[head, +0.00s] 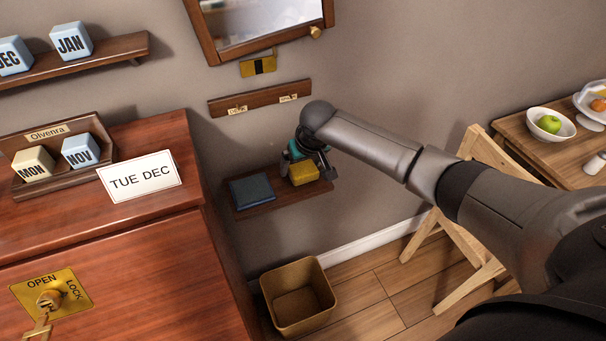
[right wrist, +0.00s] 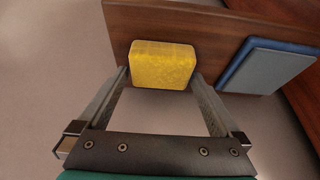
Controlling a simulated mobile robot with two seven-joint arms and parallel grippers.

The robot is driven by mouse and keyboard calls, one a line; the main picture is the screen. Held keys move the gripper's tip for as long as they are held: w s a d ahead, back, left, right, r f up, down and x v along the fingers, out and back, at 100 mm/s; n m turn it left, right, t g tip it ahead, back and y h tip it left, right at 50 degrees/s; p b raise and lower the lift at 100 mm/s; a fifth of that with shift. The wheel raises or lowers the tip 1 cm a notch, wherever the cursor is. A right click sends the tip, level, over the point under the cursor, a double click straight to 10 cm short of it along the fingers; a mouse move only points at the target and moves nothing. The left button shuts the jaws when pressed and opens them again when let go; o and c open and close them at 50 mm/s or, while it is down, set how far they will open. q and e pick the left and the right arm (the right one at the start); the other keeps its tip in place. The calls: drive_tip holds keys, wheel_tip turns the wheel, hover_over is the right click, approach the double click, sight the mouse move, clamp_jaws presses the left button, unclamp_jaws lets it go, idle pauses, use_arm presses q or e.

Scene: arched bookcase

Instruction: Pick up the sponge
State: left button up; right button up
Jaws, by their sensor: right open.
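The yellow sponge (head: 303,171) lies on a small brown wall shelf (head: 262,202) in the head view. In the right wrist view the sponge (right wrist: 163,65) sits at the shelf's edge, ahead of and between the two fingers. My right gripper (head: 314,163) is at the sponge in the head view, its fingers partly hard to make out. In the right wrist view my right gripper (right wrist: 162,88) is open, with one finger on each side of the sponge's near end. I cannot tell whether the fingers touch it. My left gripper is not in view.
A dark blue-grey flat object (head: 252,190) lies beside the sponge on the shelf. A wooden cabinet (head: 130,245) stands to the left. An empty bin (head: 322,298) stands on the floor below. A hook rail (head: 260,98) is on the wall above.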

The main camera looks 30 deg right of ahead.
sight(303, 168)
drive_tip(key=c, duration=1.1)
drive_tip(key=shift+r, duration=0.1)
drive_tip(key=shift+s+r+p, duration=0.2)
drive_tip(key=shift+r+p, duration=0.15)
drive_tip(key=shift+r, duration=0.1)
wheel_tip(303, 168, up, 6)
drive_tip(key=shift+s+r+p, duration=0.15)
drive_tip(key=shift+r+p, duration=0.1)
drive_tip(key=shift+p, duration=0.75)
drive_tip(key=s+p, duration=0.1)
drive_tip(key=s, duration=1.1)
drive_tip(key=s+a+p, duration=0.1)
drive_tip(key=s, duration=0.6)
drive_tip(key=shift+s+a+f+p, duration=0.1)
drive_tip(key=shift+f+p, duration=0.15)
drive_tip(key=shift+p, duration=0.05)
